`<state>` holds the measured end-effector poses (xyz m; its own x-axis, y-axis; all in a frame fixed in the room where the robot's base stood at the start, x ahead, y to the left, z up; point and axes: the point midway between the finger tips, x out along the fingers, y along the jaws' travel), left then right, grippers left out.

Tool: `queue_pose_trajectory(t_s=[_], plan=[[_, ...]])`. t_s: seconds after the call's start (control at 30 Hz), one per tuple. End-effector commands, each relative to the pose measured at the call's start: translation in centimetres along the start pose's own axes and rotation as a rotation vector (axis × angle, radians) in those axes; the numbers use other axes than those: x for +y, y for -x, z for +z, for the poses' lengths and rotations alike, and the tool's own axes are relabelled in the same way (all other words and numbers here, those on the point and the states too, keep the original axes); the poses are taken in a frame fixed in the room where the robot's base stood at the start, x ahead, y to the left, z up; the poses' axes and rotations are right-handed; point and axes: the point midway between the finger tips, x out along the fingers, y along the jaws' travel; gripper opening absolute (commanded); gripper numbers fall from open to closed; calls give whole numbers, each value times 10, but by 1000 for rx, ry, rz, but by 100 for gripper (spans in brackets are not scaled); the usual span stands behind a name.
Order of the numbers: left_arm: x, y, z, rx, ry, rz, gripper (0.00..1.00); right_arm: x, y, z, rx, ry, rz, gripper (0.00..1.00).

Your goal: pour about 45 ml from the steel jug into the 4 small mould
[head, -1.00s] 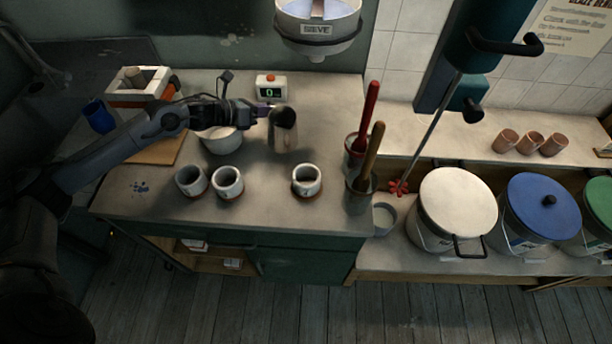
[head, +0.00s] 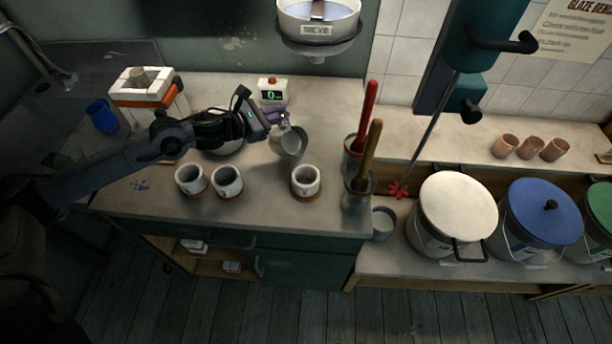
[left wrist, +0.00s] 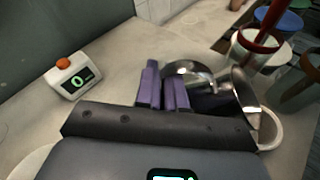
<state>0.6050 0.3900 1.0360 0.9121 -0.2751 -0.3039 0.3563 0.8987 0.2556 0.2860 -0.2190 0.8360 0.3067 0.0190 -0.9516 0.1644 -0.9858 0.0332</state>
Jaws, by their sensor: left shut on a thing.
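The steel jug (head: 293,143) is held above the worktop, tilted, with its mouth facing the head camera; no stream shows. My left gripper (head: 276,119) is shut on it; the purple fingers (left wrist: 164,91) show against the jug (left wrist: 212,88) in the left wrist view. Three small white moulds with reddish bases stand upright on the worktop: a left one (head: 191,180), a middle one (head: 228,181) and a right one (head: 306,181). The jug is just behind the right mould, apart from it in the head view. No number is readable on the moulds. My right gripper is out of view.
A scale (head: 272,92) reading 0 stands behind the jug. A white bowl (head: 229,151) is partly hidden by my left arm. A sieve (head: 318,27) hangs above.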

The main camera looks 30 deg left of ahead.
Motion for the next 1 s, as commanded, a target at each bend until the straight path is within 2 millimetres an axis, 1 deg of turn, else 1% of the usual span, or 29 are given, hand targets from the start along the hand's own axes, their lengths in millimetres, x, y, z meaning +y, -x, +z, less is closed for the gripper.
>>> queue_pose_trajectory(t_s=[0.03,0.3,0.6,1.0], plan=[[0,2,6,-8,-27,11,0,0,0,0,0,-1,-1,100],[0,7,20,-21,-150,56,0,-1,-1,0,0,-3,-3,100],[-1,10,30,-30,-239,88,0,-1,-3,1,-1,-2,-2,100],[-1,13,37,-38,-307,113,0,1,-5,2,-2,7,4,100]])
